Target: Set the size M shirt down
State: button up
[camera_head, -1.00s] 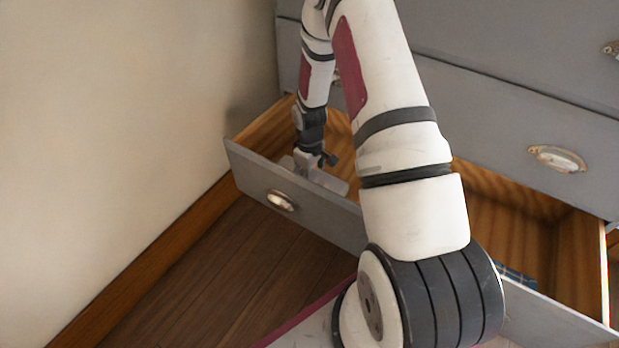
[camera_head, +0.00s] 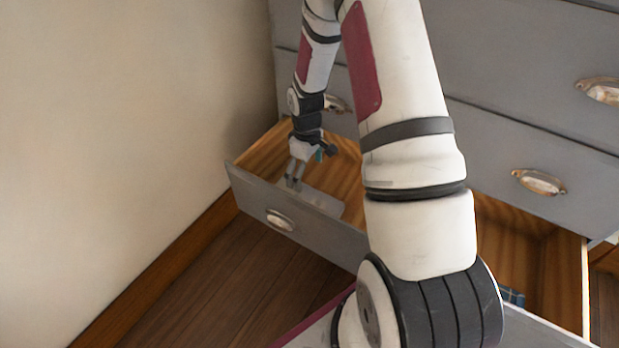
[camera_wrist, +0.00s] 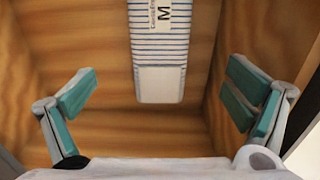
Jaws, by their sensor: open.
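The size M shirt (camera_wrist: 160,48) is a flat folded pack with white and blue stripes and a label reading M. It lies on the wooden floor of the open drawer (camera_head: 232,172), and its far end is cut off at the top of the wrist view. My gripper (camera_wrist: 160,105) is open, with its teal-padded fingers spread wide on either side and nothing between them touching the shirt. In the head view my gripper (camera_head: 293,183) hangs over the left part of the drawer. A pale flat pack there, beside my fingers, looks like the shirt (camera_head: 326,201).
A blue checked item (camera_head: 512,297) lies in the drawer's right part, mostly hidden by my arm. The grey dresser (camera_head: 490,60) rises behind. A bare wall (camera_head: 130,120) stands close on the left, and the drawer's wooden sides flank my gripper.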

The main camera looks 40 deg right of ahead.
jog(key=s+a+r+m, duration=0.1)
jog(key=s+a+r, duration=0.25)
jog(key=r, duration=0.55)
jog(key=s+a+r+m, duration=0.1)
jog(key=s+a+r, duration=0.25)
jog(key=r, duration=0.45)
jog(key=s+a+r, duration=0.2)
jog(key=s+r, duration=0.2)
jog(key=r, duration=0.5)
jog(key=s+a+r, duration=0.2)
jog(key=s, duration=0.5)
jog(key=s+a+r+m, duration=0.1)
jog(key=s+a+r, duration=0.1)
jog(key=s, duration=0.6)
jog(key=s+a+r+m, duration=0.1)
jog(key=s+a+r, duration=0.2)
jog(key=s, duration=0.4)
jog(key=shift+s+a, duration=0.15)
jog(key=shift+a, duration=0.1)
